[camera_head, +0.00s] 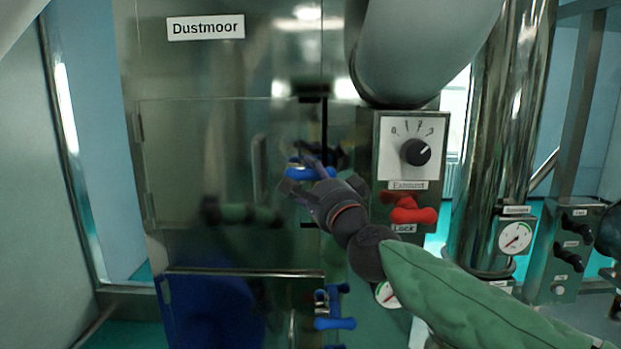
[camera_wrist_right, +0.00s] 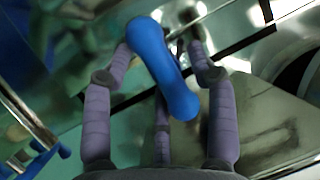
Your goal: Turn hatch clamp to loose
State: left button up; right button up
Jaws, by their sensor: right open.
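The hatch clamp with its blue handle (camera_head: 308,173) sits at the right edge of the steel hatch door (camera_head: 200,150) in the head view. My right gripper (camera_head: 310,182) is open in front of the handle and partly hides it. In the right wrist view the blue handle (camera_wrist_right: 162,68) lies tilted between the spread purple fingers of my right gripper (camera_wrist_right: 163,52), its lower end towards the palm. I cannot tell whether any finger touches it. My left gripper is not in view.
A second blue clamp (camera_head: 335,323) is lower down, by a lower hatch. To the right is a panel with the exhaust dial (camera_head: 415,152) and the red lock handle (camera_head: 413,209), close to my right forearm. A thick grey pipe (camera_head: 420,45) hangs above.

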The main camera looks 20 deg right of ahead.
jog(key=shift+w, duration=0.4)
jog(key=shift+s, duration=0.1)
grip_shut()
